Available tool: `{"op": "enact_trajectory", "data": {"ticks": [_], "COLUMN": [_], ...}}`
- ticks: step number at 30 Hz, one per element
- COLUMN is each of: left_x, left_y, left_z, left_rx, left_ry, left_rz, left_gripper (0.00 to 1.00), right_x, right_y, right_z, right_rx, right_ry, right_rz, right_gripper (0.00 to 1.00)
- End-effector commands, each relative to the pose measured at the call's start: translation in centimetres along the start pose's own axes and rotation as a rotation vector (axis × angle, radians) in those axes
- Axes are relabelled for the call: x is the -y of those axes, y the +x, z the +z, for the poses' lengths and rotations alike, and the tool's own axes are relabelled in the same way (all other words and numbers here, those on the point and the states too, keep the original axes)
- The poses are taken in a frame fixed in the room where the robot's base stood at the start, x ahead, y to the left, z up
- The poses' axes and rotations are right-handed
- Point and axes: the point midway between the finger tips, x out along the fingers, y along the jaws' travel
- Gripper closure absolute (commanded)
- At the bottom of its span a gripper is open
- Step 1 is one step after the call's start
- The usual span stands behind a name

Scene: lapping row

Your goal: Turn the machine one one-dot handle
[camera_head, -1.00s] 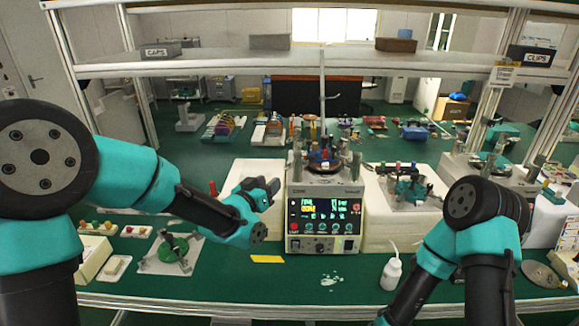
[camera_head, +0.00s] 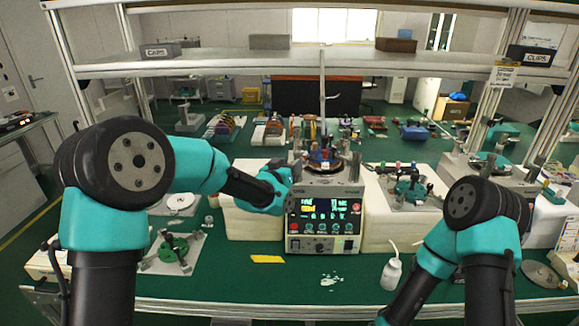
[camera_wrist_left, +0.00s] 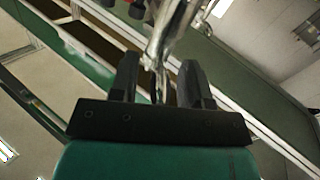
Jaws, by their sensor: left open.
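The machine (camera_head: 323,222) with the lit display stands mid-bench, with a round plate and upright metal posts on top. My left gripper (camera_head: 289,176) is at the left side of its top, close to the posts. In the left wrist view my left gripper (camera_wrist_left: 158,76) is open, its dark fingers on either side of a shiny metal rod (camera_wrist_left: 165,40). I cannot tell whether they touch it. Dots on the handles are too small to make out. My right arm is at the lower right, its gripper outside the frame.
White blocks (camera_head: 246,221) flank the machine, and the right one carries a fixture with green parts (camera_head: 409,189). A wash bottle (camera_head: 391,272), a yellow label (camera_head: 267,259) and a green fixture (camera_head: 174,248) are on the front bench. A shelf (camera_head: 230,68) crosses above.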

Motion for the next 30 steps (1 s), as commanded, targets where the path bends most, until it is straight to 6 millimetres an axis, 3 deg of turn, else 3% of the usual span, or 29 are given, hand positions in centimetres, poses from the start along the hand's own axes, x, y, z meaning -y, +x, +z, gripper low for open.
{"op": "enact_trajectory", "data": {"ticks": [3,16,30], "left_x": [0.00,0.00,-0.07], "left_y": [-0.03,-0.05,0.01], "left_z": [0.00,0.00,0.02], "left_rx": [0.000,0.000,0.002], "left_ry": [0.000,0.000,0.000], "left_rz": [0.000,0.000,0.006], "left_gripper": [0.58,0.99,1.00], "right_x": [0.00,0.00,0.00], "right_y": [0.00,0.00,0.00], "right_z": [0.00,0.00,0.00], "right_rx": [0.000,0.000,0.000], "right_ry": [0.000,0.000,0.000], "right_rz": [0.000,0.000,0.000], "right_gripper": [1.00,1.00,1.00]}}
